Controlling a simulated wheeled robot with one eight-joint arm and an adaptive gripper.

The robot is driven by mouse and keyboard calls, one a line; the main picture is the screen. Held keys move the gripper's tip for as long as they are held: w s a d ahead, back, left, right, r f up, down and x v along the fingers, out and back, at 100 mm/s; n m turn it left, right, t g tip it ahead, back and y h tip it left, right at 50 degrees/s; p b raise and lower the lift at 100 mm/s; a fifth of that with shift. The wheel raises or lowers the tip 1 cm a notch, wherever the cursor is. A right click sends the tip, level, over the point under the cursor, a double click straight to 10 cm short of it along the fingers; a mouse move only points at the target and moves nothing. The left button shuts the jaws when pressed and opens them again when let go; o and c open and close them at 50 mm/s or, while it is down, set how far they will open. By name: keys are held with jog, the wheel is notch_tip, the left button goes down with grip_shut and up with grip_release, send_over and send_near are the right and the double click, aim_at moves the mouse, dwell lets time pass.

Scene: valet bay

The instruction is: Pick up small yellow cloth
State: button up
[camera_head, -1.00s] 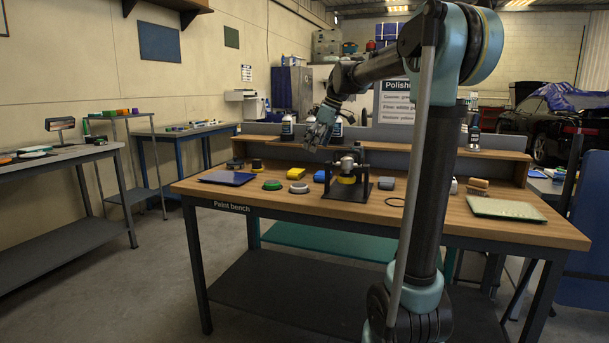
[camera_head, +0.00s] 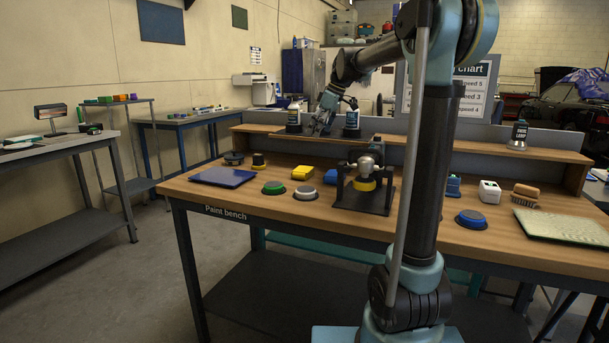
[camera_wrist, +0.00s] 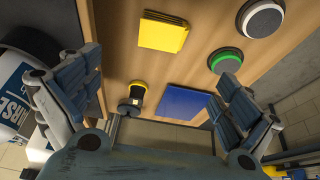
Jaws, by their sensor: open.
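The small yellow cloth (camera_head: 302,173) lies folded on the wooden top of the paint bench (camera_head: 228,212), left of a black stand. In the wrist view the yellow cloth (camera_wrist: 163,32) is at the top centre, beyond my fingertips. My gripper (camera_head: 322,127) is above the back of the bench, near the raised shelf and its bottles. In the wrist view my gripper (camera_wrist: 150,98) is open, with its fingers wide apart and nothing held between them. The cloth is clear of both fingers.
A blue panel (camera_head: 223,177), green pad (camera_head: 273,188), grey pad (camera_head: 304,193) and black-and-yellow piece (camera_head: 259,161) lie around the cloth. The black stand (camera_head: 365,190) is to its right. A bottle (camera_wrist: 20,90) stands close to my left finger in the wrist view.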

send_near(303, 169)
jog(key=f, duration=0.1)
jog(key=w+f, duration=0.1)
jog(key=shift+a+f, duration=0.3)
jog(key=shift+x, duration=2.95)
jog(key=shift+s+a, duration=0.1)
jog(key=shift+s, duration=0.05)
jog(key=shift+c, duration=0.5)
jog(key=c, duration=0.9)
